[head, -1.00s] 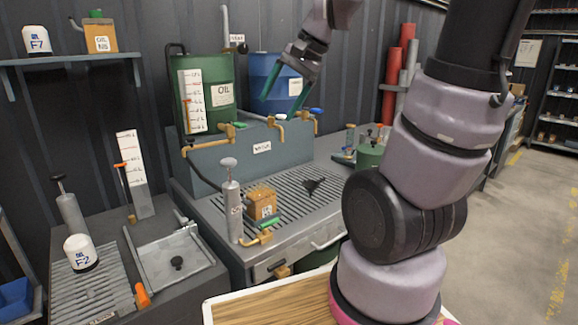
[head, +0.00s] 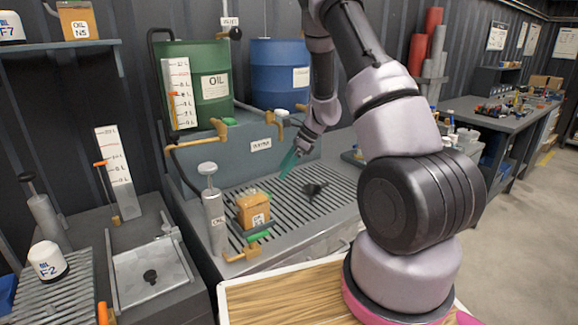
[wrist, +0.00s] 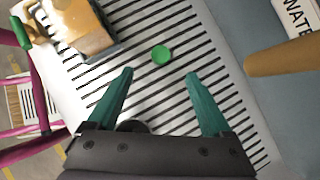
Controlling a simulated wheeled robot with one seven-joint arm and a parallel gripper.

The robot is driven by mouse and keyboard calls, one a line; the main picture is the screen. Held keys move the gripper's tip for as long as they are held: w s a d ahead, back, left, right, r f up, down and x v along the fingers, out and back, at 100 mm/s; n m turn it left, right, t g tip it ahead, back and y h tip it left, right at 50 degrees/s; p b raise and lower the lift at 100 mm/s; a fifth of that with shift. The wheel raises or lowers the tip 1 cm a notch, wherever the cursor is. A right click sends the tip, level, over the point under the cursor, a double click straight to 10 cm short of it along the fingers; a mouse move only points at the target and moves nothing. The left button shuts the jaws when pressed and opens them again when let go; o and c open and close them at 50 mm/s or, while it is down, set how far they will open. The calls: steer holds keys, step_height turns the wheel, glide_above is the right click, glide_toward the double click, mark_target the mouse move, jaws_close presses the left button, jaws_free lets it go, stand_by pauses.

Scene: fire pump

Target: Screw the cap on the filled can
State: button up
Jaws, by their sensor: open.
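The orange-brown can (head: 253,208) with a white label stands on the slotted metal grate, beside a grey cylinder pump. In the wrist view, part of the can (wrist: 85,28) shows at the upper left. A round green cap (wrist: 161,54) lies on the grate to the right of the can, apart from it. I cannot make out the cap in the head view. My gripper (wrist: 159,72) is open and empty, its teal fingers spread on either side of the cap's line. In the head view my gripper (head: 288,163) is above the grate, right of the can.
A grey pump (head: 214,222) stands left of the can. A black piece (head: 314,190) lies on the grate (head: 335,205). Brass taps (head: 280,127) stick out under the oil drum (head: 205,75) and the blue drum (head: 278,80). An ochre pipe (wrist: 285,58) borders the right of the wrist view.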

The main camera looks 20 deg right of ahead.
steer(key=x, duration=1.1)
steer(key=shift+d+f, duration=0.15)
steer(key=shift+d, duration=0.05)
jaws_close()
steer(key=c, duration=1.1)
jaws_free()
jaws_close()
steer(key=shift+r, duration=2.5)
